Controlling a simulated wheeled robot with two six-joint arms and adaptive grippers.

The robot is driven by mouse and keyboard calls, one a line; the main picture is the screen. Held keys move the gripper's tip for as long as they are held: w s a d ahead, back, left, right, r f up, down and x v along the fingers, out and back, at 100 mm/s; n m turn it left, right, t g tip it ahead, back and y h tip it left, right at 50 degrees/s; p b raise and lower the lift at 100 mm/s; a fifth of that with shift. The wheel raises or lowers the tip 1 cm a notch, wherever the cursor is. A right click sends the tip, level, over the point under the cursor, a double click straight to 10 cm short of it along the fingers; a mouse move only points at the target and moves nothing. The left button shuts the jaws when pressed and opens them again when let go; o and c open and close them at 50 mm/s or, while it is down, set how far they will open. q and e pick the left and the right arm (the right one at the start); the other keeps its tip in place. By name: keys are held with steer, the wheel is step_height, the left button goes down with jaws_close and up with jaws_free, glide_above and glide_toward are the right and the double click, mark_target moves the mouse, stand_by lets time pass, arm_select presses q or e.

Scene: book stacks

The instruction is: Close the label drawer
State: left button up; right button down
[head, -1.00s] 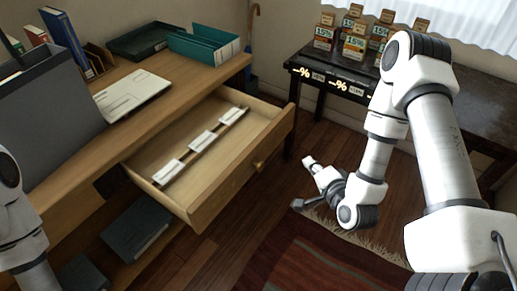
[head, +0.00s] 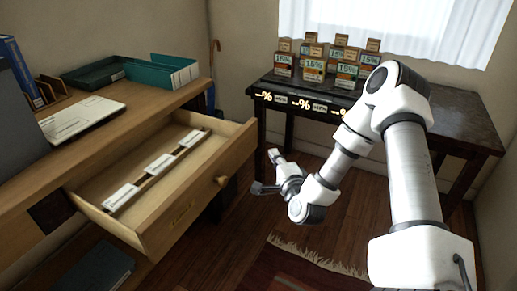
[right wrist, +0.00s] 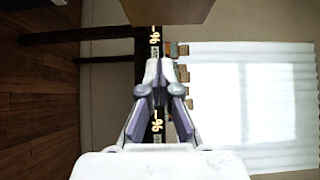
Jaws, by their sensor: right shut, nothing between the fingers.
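The label drawer (head: 190,210) is pulled well out of the wooden desk (head: 150,108) in the head view. White label cards (head: 160,164) lie in a row along a strip inside it. A round wooden knob (head: 221,181) sits on its front. My right gripper (head: 262,172) is to the right of the drawer front, apart from the knob. In the right wrist view its fingers (right wrist: 160,68) are together and hold nothing. A brown wooden surface (right wrist: 165,10) shows at the top of that view. My left gripper is out of view.
A dark table (head: 400,115) with several price-tagged boxes (head: 313,65) stands at the back under a bright window. A fringed red rug (head: 290,270) lies on the floor.

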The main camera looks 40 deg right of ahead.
mark_target(255, 140)
steer(key=w+b, duration=0.1)
steer(key=w, duration=0.5)
steer(key=shift+f, duration=0.1)
steer(key=shift+w+a, duration=0.1)
steer(key=shift+w, duration=0.35)
steer(key=shift+w+b, duration=0.1)
steer(key=shift+b, duration=0.25)
